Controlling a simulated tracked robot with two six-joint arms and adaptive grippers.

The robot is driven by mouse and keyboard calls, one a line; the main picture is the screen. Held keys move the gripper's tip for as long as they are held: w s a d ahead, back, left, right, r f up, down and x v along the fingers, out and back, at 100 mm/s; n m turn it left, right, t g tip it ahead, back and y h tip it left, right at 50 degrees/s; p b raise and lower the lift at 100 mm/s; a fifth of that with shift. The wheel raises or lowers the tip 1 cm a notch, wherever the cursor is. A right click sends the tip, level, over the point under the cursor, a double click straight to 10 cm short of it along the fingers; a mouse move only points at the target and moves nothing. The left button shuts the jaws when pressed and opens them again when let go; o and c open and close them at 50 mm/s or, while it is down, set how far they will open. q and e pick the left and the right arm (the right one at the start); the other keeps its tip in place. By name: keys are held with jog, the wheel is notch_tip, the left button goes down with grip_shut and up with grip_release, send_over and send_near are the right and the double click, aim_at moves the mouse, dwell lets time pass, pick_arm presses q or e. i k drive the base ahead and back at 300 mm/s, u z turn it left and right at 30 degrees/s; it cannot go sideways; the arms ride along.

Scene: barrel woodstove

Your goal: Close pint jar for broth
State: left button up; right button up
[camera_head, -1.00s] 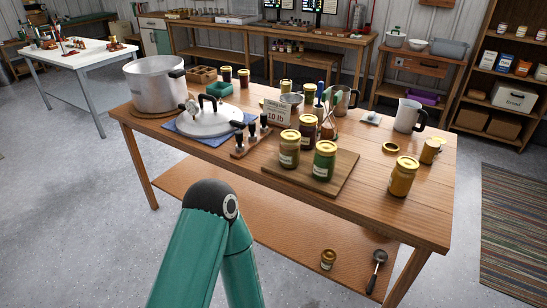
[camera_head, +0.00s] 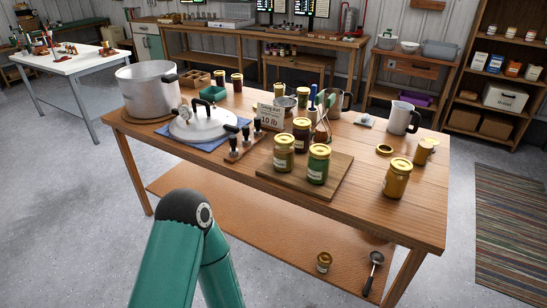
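Several jars with gold lids stand upright on the wooden table (camera_head: 230,168). An amber jar (camera_head: 397,181) stands alone near the right front. A green jar (camera_head: 318,168) and an olive-coloured jar (camera_head: 283,158) stand on a wooden board (camera_head: 333,186), with a dark jar (camera_head: 301,139) behind them. A loose gold ring (camera_head: 384,150) lies behind the amber jar, and a small gold-and-tan item (camera_head: 425,151) is to its right. I cannot tell which jar is for broth. Neither gripper is in view; only a green arm of mine shows in front of the table.
A large metal pot (camera_head: 147,96) and its lid (camera_head: 203,124) occupy the table's left side. A sign (camera_head: 269,119), a metal pitcher (camera_head: 402,117) and small tools crowd the back. The right front tabletop is fairly clear.

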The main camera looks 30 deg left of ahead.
aim_at(283, 158)
jog(key=z, duration=0.05)
jog(key=i, duration=1)
jog(key=u, duration=0.05)
